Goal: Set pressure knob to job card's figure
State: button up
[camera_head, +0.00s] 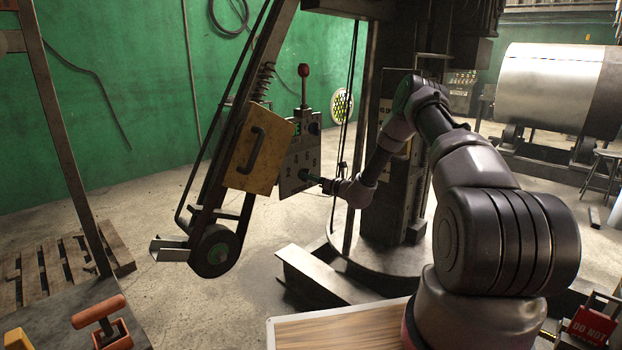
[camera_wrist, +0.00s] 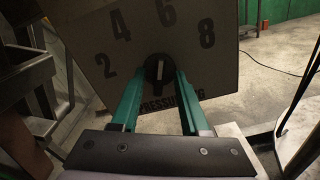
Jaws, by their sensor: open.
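I cannot make out a job card with a readable figure.
A red-knobbed lever (camera_head: 303,72) rises above the panel. A yellow box with a handle (camera_head: 258,148) and a wheel (camera_head: 216,252) are beside it on the slanted machine arm. A wooden board (camera_head: 340,330) lies in front. Open concrete floor lies to the left.

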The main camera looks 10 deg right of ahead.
jog(key=v, duration=1)
jog(key=shift+s+d, duration=0.2)
jog(key=shift+s, duration=0.15)
jog(key=shift+r, duration=0.1)
